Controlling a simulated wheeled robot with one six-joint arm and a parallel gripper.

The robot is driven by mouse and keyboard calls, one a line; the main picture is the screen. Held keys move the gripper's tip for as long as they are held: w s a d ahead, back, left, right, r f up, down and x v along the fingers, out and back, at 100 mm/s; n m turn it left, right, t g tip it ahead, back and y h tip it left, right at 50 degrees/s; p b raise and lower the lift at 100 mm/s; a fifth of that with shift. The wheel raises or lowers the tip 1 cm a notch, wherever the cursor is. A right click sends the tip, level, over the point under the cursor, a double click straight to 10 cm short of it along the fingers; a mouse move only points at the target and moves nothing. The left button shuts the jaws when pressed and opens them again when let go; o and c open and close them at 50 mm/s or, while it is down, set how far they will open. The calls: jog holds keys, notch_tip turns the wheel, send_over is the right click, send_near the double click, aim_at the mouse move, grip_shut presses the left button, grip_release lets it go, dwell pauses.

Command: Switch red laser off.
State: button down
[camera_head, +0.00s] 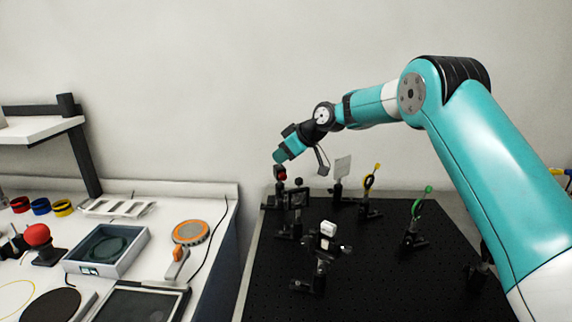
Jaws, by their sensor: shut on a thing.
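The red laser (281,175) is a small dark device with a red part, on a post at the far left corner of the black optical board (375,260). My arm reaches in from the right, and my gripper (280,164) points down at the laser's top. The gripper is shut on the laser's upper part. The fingertips are very small in this view, and the exact spot they grip, any switch and any beam cannot be made out.
A cluttered white bench (215,200) is at left.

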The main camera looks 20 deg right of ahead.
jog(key=shift+a+n+h+b, duration=0.4)
jog(key=shift+h+b, duration=0.25)
jog(key=shift+h, duration=0.3)
jog(key=shift+a+n+h+b, duration=0.3)
jog(key=shift+a+h+b, duration=0.25)
jog(key=shift+h, duration=0.4)
jog(key=c, duration=1.1)
grip_release()
jog(key=b+v, duration=0.3)
jog(key=v, duration=1.4)
jog(key=shift+r, duration=0.15)
jog(key=shift+s, duration=0.1)
jog(key=s+a+f+m+g, duration=0.1)
jog(key=s+f, duration=0.4)
jog(key=s, duration=0.8)
jog(key=s+a+f+m+g, duration=0.2)
jog(key=s+f, duration=0.3)
jog(key=s, duration=0.8)
jog(key=s+a+f+m+g+y, duration=0.1)
jog(key=s+f, duration=0.5)
jog(key=s, duration=0.7)
jog(key=shift+s+a+g, duration=0.35)
jog(key=shift+a+g, duration=0.5)
jog(key=shift+g, duration=0.35)
